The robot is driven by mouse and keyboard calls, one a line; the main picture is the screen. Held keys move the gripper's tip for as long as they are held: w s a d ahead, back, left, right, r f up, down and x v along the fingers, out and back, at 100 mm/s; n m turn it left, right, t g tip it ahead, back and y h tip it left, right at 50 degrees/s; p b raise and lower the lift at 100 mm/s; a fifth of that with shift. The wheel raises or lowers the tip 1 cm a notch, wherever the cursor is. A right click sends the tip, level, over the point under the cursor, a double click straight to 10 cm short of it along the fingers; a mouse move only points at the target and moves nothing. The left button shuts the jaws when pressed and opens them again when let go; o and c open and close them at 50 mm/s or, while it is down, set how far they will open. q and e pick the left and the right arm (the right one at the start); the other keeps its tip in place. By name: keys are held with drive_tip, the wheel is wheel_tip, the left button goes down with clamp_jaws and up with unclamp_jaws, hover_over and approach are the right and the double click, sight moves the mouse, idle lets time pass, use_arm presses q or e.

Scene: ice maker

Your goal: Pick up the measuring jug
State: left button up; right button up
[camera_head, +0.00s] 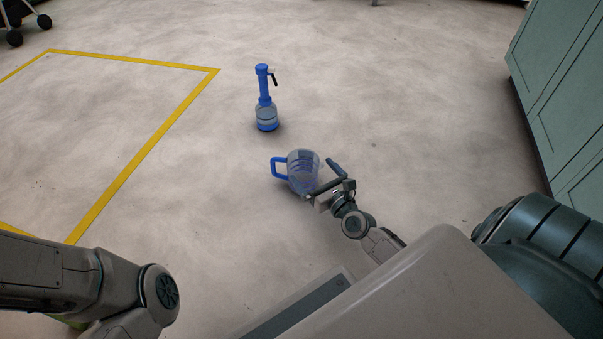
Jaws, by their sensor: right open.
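The measuring jug (298,168) is clear with a blue handle on its left side. It stands on the floor in the middle of the camera_head view. My right gripper (322,180) is open at the jug's right side. One finger reaches along the jug's far right and the other lies by its near side, overlapping it in the picture. I cannot tell whether the fingers touch the jug. My left arm comes in at the lower left, and its gripper is not in view.
A blue and clear pump bottle (266,108) stands on the floor behind the jug. Green cabinets (570,90) line the right side. Yellow tape (140,160) marks the floor at left. A wheeled stand (28,25) is at the far left corner. The floor around the jug is mostly clear.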

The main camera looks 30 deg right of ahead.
sight(302, 160)
drive_tip(key=shift+w+f, duration=0.1)
drive_tip(key=shift+w, duration=3.1)
drive_tip(key=c, duration=1)
drive_tip(key=shift+c, duration=0.3)
